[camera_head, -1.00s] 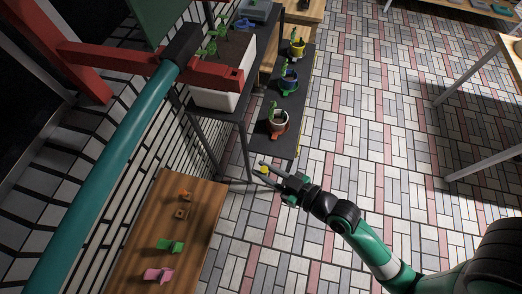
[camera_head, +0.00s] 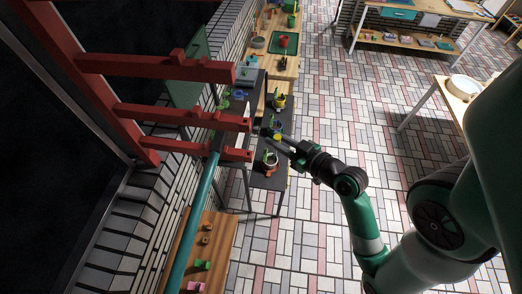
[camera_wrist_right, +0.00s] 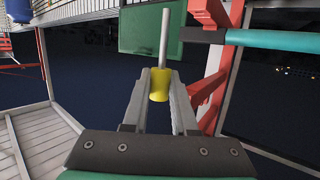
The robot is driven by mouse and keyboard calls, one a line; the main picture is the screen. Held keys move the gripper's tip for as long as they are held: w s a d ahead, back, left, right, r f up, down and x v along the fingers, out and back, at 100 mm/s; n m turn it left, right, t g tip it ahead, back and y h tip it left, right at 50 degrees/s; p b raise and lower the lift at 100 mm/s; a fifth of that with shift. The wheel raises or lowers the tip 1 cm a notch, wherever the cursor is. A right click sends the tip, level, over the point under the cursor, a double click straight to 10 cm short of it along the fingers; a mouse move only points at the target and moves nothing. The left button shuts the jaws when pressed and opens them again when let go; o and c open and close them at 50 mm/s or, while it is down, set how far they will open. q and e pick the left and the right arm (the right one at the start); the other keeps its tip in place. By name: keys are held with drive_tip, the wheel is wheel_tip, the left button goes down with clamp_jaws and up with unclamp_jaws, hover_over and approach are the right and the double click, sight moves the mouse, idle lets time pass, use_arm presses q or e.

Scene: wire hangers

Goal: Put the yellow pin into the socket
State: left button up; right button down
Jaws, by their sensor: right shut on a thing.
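My right gripper (camera_head: 283,140) is shut on the yellow pin (camera_head: 277,137). In the right wrist view the yellow pin (camera_wrist_right: 159,84) sits between the two fingers (camera_wrist_right: 160,90), with a thin grey rod (camera_wrist_right: 165,38) rising from it. I cannot tell for sure which thing is the socket. My left gripper is not in view.
Red beams (camera_head: 190,118) and a teal bar (camera_head: 200,205) cross the left side. A dark stand (camera_head: 268,182) holds several potted plants. A wooden bench (camera_head: 222,245) carries orange, green (camera_head: 202,265) and pink pieces. Tiled floor (camera_head: 310,230) lies open to the right.

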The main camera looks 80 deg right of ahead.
drive_tip(key=shift+s, duration=0.1)
idle(0.3)
drive_tip(key=w+f+b, duration=0.1)
drive_tip(key=w, duration=0.8)
drive_tip(key=shift+a+f, duration=0.25)
drive_tip(key=shift+a, duration=0.2)
idle(0.6)
idle(0.3)
drive_tip(key=shift+f+b, duration=1.05)
drive_tip(key=shift+f, duration=0.45)
drive_tip(key=c, duration=0.6)
unclamp_jaws()
